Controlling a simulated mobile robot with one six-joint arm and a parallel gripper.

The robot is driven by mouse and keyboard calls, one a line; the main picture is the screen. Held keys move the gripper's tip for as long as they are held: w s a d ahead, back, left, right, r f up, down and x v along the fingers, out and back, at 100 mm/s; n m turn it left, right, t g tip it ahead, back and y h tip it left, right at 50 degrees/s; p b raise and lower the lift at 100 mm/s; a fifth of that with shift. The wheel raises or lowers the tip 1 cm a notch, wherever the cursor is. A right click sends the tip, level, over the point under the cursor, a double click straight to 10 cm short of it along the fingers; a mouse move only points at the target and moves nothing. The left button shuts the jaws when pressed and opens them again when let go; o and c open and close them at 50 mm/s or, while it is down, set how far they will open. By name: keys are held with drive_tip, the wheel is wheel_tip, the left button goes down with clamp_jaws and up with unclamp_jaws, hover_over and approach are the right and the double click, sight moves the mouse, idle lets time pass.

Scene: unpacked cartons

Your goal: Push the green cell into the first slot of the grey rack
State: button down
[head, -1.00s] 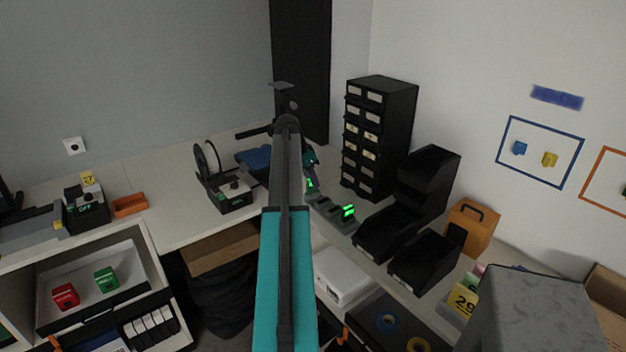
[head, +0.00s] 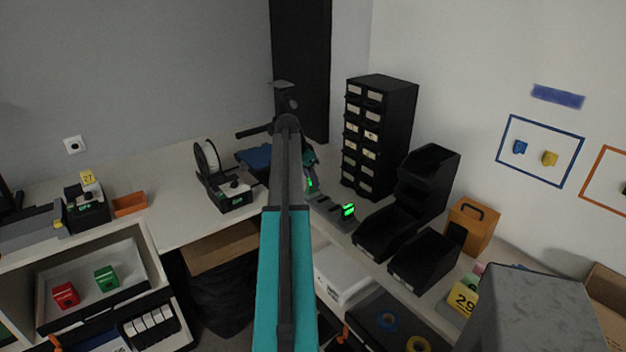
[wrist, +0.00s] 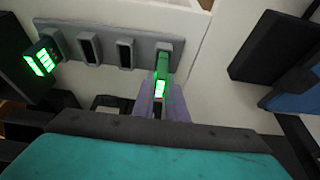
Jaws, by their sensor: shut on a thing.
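My gripper (wrist: 161,100) is shut on the green cell (wrist: 162,64), which has a lit green window. The cell's far end is at the right-hand slot of the grey rack (wrist: 105,46) in the wrist view; how deep it sits I cannot tell. Two middle slots of the rack look empty. A dark cell with lit green bars (wrist: 40,63) sits at the rack's left end. In the head view the rack (head: 322,203) is partly hidden by my arm, with the held cell (head: 310,185) at its far end and the lit cell (head: 348,210) at its near end.
Black open bins (head: 385,233) stand right of the rack, and a black drawer tower (head: 378,135) stands behind it. A spool machine (head: 230,193) and a blue item (head: 254,158) are to the left. A white box (head: 343,273) lies in front of the rack.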

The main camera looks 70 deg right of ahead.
drive_tip(key=shift+f, duration=0.55)
idle(0.5)
drive_tip(key=c, duration=1.7)
unclamp_jaws()
drive_tip(key=shift+r+b, duration=0.15)
drive_tip(key=shift+b, duration=0.15)
drive_tip(key=shift+b+v, duration=1.35)
drive_tip(key=shift+v, duration=5.45)
drive_tip(key=shift+a, duration=0.1)
